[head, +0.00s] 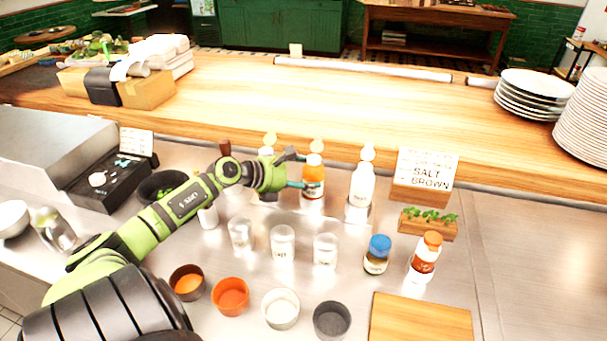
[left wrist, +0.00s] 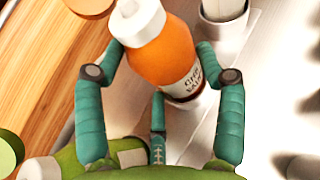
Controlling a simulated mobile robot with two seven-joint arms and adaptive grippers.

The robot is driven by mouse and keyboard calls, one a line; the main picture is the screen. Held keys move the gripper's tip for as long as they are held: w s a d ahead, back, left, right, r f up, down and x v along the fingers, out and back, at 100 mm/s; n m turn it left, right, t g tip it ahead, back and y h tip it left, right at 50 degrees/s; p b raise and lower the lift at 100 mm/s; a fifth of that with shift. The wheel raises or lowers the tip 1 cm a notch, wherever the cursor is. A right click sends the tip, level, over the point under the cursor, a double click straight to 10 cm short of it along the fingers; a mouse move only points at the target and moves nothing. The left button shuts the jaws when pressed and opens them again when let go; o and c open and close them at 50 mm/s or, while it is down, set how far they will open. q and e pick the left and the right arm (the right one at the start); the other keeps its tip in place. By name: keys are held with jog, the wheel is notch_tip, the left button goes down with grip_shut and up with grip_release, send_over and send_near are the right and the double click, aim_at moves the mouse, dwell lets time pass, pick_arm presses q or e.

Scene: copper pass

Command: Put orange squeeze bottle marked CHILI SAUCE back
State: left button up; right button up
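The orange squeeze bottle (head: 314,178) with a white cap is upright in the row of bottles at the back of the steel counter. It also fills the middle of the left wrist view (left wrist: 165,55), its dark-lettered label partly readable. My left gripper (head: 299,171) reaches it from the left. In the left wrist view, its teal fingers (left wrist: 160,50) bend inward on both sides of the bottle and appear to touch it. The bottle's base is near the surface; whether it bears on it is unclear. My right gripper is not in view.
A white bottle (head: 361,186) stands just right of the orange one. Clear containers (head: 282,242) stand in front. A blue-lidded jar (head: 376,255), an orange-capped bottle (head: 424,257), a sign (head: 427,168) and a herb planter (head: 428,224) are to the right. The wooden ledge (head: 340,105) behind is mostly clear.

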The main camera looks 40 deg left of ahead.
pick_arm(q)
jog(key=o, duration=0.3)
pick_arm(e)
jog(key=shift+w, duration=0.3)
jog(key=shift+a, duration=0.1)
pick_arm(q)
jog(key=shift+r+p, duration=0.25)
jog(key=shift+p, duration=0.05)
jog(key=shift+b+v, duration=1.2)
jog(key=shift+v, duration=4.85)
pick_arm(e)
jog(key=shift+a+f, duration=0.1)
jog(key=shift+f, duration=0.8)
